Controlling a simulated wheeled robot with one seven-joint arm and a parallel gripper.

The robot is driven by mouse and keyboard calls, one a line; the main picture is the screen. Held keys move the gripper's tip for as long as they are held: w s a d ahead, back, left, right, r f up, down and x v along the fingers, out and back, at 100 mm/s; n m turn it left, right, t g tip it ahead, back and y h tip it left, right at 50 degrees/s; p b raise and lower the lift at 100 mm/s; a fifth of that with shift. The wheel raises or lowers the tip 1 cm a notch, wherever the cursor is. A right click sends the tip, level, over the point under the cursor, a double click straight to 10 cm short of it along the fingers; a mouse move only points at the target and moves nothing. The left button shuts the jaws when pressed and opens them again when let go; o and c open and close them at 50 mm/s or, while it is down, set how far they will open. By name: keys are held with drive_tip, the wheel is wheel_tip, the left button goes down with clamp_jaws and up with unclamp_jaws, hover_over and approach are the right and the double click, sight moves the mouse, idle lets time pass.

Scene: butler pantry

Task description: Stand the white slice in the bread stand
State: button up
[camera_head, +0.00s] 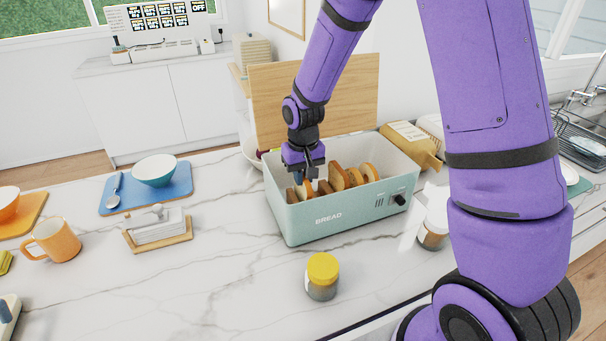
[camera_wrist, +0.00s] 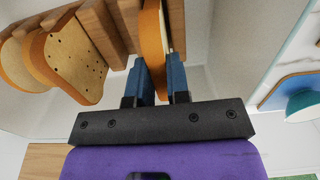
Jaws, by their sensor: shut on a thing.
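My gripper (camera_head: 307,178) reaches down into the left end of the pale green bread box, and its blue fingers show in the wrist view (camera_wrist: 163,78). They are shut on a thin upright slice with an orange crust and a pale side, which I take as the white slice (camera_wrist: 152,38). The slice is edge-on between wooden dividers of the bread stand (camera_wrist: 100,25). Whether its lower edge rests on the stand is hidden. Other slices stand in the box to the right, including a seeded slice (camera_wrist: 76,62).
The bread box (camera_head: 335,215) has high walls close around my gripper, with a wooden board (camera_head: 350,90) upright behind. A yellow-lidded jar (camera_head: 322,277) stands in front.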

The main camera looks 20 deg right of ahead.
drive_tip(key=o, duration=0.8)
drive_tip(key=shift+c, duration=0.2)
drive_tip(key=shift+r, duration=0.1)
wheel_tip(320, 180, up, 10)
drive_tip(key=s+d+r+t, duration=0.2)
drive_tip(key=s+d+r, duration=0.2)
drive_tip(key=s+r, duration=0.8)
drive_tip(key=s+d+r+t, duration=0.1)
drive_tip(key=s+r, duration=0.2)
drive_tip(key=s, duration=0.4)
drive_tip(key=s+d+r+t, duration=0.2)
drive_tip(key=s+r, duration=0.1)
drive_tip(key=s, duration=0.4)
drive_tip(key=shift+s, duration=0.35)
